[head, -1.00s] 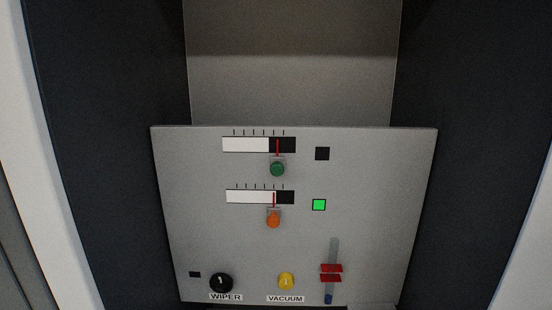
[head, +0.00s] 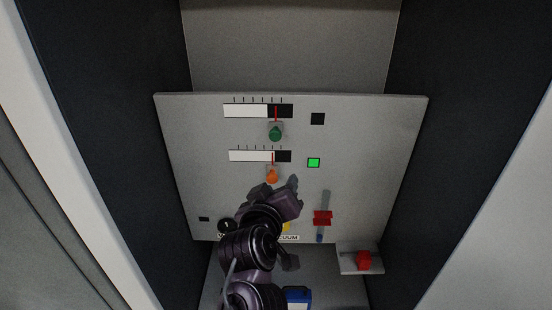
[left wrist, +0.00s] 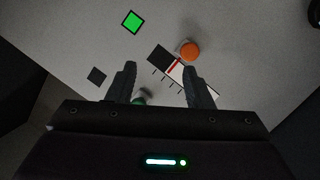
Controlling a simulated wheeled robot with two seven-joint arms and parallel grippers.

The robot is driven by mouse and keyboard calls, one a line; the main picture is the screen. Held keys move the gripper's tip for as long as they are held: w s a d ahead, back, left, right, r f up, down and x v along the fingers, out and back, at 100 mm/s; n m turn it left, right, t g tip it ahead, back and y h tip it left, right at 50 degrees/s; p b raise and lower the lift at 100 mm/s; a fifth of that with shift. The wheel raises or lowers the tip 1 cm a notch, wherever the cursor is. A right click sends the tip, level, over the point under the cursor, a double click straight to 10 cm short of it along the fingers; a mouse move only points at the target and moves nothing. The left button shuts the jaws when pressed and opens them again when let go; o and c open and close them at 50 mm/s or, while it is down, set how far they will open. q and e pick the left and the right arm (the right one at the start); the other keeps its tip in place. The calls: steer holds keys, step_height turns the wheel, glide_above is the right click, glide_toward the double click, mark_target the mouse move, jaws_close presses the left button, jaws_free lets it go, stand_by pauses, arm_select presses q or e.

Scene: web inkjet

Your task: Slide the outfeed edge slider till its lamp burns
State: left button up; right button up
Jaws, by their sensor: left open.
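A grey panel (head: 370,120) carries two horizontal scales, each with a red mark and a slider knob. The upper knob is green (head: 275,133), beside a dark square lamp (head: 317,119). The lower knob is orange (head: 272,177), beside a lamp lit green (head: 313,162). No readable label shows which slider is the outfeed edge one. My left gripper (head: 276,187) is open and empty, just below the orange knob in the head view. In the left wrist view, the orange knob (left wrist: 189,50) lies beyond the open fingers (left wrist: 158,72); the green knob (left wrist: 140,98) is partly hidden between them.
A red handle (head: 322,218) sits on a vertical track at the panel's lower right. A small ledge with a red part (head: 363,260) juts out below right. Dark walls flank the panel.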

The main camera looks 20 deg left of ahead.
mark_target(275, 137)
arm_select(q)
step_height(275, 137, up, 8)
steer(key=w+a+n+t+y, duration=0.1)
steer(key=n+t+y, duration=0.1)
steer(key=n+y, duration=0.25)
steer(key=x, duration=0.7)
steer(key=shift+w+a+f, duration=0.15)
steer(key=shift+w+f, duration=0.15)
